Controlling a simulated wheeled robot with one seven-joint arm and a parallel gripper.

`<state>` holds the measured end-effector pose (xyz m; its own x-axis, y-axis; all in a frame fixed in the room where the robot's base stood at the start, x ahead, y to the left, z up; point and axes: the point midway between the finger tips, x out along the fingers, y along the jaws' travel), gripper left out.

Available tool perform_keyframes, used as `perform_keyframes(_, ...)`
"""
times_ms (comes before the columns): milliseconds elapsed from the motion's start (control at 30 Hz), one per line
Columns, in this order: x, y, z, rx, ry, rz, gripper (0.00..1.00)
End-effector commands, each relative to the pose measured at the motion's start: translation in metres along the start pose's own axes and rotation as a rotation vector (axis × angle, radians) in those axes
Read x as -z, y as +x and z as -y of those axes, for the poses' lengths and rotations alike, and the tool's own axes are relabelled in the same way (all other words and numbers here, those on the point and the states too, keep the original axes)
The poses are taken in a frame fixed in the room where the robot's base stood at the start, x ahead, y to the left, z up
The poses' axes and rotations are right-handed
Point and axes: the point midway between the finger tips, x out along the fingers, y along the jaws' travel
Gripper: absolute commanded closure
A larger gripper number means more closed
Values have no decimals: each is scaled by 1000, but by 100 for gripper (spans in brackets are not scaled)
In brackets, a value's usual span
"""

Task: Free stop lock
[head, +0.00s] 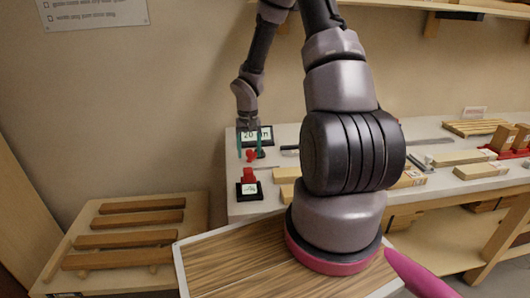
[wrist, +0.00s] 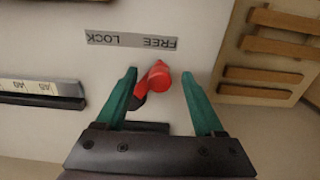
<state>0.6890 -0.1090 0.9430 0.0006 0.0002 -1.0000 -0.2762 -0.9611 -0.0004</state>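The stop lock's red lever (wrist: 158,76) shows in the wrist view on the pale bench top, beside a grey strip (wrist: 131,40) reading FREE and LOCK upside down. FREE is at the strip's right end, LOCK at its left. My gripper (wrist: 159,74) is open, one teal finger on each side of the lever, with gaps visible and no clear contact. In the head view my gripper (head: 250,157) points down over the bench's left end, with a red part (head: 251,156) between its fingers. Whether the fingertips are down at lever height is hard to tell.
A second red part on a black labelled base (head: 249,189) stands just in front of my gripper. A "20 cm" sign (head: 262,134) stands behind. A ruler strip (wrist: 40,88) lies left in the wrist view. A slatted wooden rack (head: 130,235) is at left; wood pieces (head: 460,158) lie right.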

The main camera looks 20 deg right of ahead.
Motion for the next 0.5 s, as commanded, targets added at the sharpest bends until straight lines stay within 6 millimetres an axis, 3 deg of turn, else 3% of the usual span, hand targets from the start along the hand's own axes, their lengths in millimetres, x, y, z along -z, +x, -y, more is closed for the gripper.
perform_keyframes(267, 0, -4, 0, 0, 0, -1, 30)
perform_keyframes(500, 1, -28, -1, 0, 2, -3, 30)
